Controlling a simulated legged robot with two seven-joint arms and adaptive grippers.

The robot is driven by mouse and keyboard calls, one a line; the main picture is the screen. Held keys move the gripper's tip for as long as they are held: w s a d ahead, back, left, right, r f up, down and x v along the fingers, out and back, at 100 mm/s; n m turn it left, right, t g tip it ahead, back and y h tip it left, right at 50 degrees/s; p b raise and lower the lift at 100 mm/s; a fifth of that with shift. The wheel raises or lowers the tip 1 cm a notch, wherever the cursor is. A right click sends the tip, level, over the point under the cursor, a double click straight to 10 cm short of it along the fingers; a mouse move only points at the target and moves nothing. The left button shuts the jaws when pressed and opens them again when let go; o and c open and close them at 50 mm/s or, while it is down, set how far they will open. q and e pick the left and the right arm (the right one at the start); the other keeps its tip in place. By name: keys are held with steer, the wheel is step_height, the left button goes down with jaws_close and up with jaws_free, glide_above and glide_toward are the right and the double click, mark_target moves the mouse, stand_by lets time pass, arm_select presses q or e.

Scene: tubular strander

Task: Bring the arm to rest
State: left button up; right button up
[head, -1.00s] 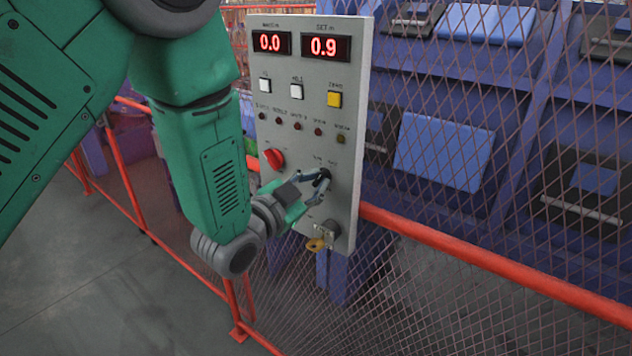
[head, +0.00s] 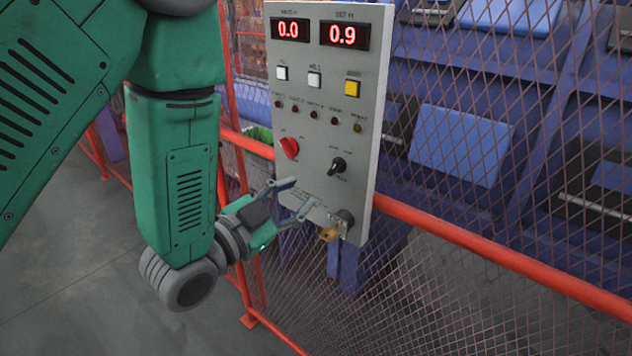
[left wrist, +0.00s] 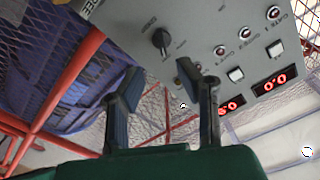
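My left gripper (head: 298,198) is open and empty, a little in front and to the left of the lower part of the grey control panel (head: 320,110). Its two fingers are spread in the left wrist view (left wrist: 168,90), with nothing between them. The black selector knob (head: 337,166) on the panel is clear of the fingers, up and to the right of them; it also shows in the left wrist view (left wrist: 161,41). My green left arm (head: 180,180) hangs down at the left of the head view. My right gripper is not in view.
The panel has red displays (head: 343,35), push buttons, a red knob (head: 289,148) and a key switch with a yellow key (head: 329,234). An orange rail (head: 480,242) and wire mesh stand around it, with blue machinery behind. Open grey floor (head: 70,270) lies at lower left.

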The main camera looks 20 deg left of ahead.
arm_select(q)
steer(key=shift+v, duration=1.05)
steer(key=s+a+f+n+g+y+b, duration=0.2)
steer(key=s+f+g, duration=0.1)
steer(key=f, duration=0.7)
steer(key=s+a+f+n+g+y+b, duration=0.1)
steer(key=s+f+n+g+b, duration=0.15)
steer(key=f, duration=0.75)
steer(key=s+a+f+n+g+y+b, duration=0.1)
steer(key=s+a+f+g+y+b, duration=0.15)
steer(key=f, duration=0.75)
steer(key=s+a+f+n+g+b, duration=0.2)
steer(key=s+f+n+g+b, duration=0.2)
steer(key=s+f+g, duration=0.4)
steer(key=s+f, duration=0.6)
steer(key=s, duration=0.3)
steer(key=shift+s+y, duration=0.2)
steer(key=shift+y, duration=0.15)
steer(key=shift+w+f, duration=0.1)
